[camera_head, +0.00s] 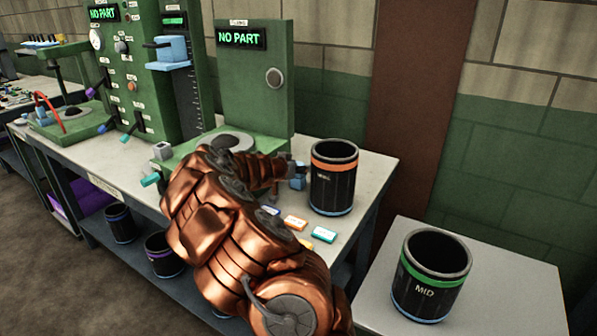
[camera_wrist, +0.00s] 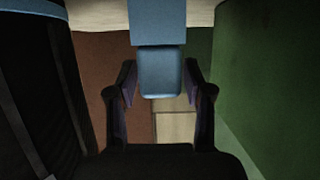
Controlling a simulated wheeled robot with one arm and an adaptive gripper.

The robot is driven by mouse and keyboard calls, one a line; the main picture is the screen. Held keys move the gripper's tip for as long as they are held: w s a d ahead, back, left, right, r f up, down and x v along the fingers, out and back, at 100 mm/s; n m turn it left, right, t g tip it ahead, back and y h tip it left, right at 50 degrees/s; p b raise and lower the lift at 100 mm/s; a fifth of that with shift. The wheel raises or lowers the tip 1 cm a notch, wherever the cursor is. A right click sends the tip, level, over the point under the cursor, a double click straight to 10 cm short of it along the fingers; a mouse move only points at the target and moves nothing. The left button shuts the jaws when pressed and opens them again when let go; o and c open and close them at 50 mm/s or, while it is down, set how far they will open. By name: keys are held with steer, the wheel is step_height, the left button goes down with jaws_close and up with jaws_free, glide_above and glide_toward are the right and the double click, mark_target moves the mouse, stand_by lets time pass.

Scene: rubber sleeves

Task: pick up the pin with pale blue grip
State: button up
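A pale blue blocky grip (camera_wrist: 158,72) shows at the top middle of the wrist view, between the fingers of my gripper (camera_wrist: 161,84). The fingers stand apart, one on each side of it, with narrow gaps that look clear of it. The pin's shaft cannot be made out. In the head view, my gripper (camera_head: 287,174) is low over the right part of the bench, largely hidden by my copper arm. A small blue piece (camera_head: 298,183) shows beside it, left of the orange-ringed black cup.
The orange-ringed black cup (camera_head: 334,178) stands close on the right; its dark wall (camera_wrist: 35,95) fills the left of the wrist view. Coloured tags (camera_head: 323,234) lie on the bench front. A green-ringed MID cup (camera_head: 431,276) stands on the side table. Green fixtures (camera_head: 255,85) stand behind.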

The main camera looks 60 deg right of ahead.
steer(key=c, duration=0.9)
steer(key=shift+o, duration=0.2)
step_height(320, 180, up, 10)
steer(key=shift+r+b, duration=0.1)
steer(key=shift+b, duration=0.55)
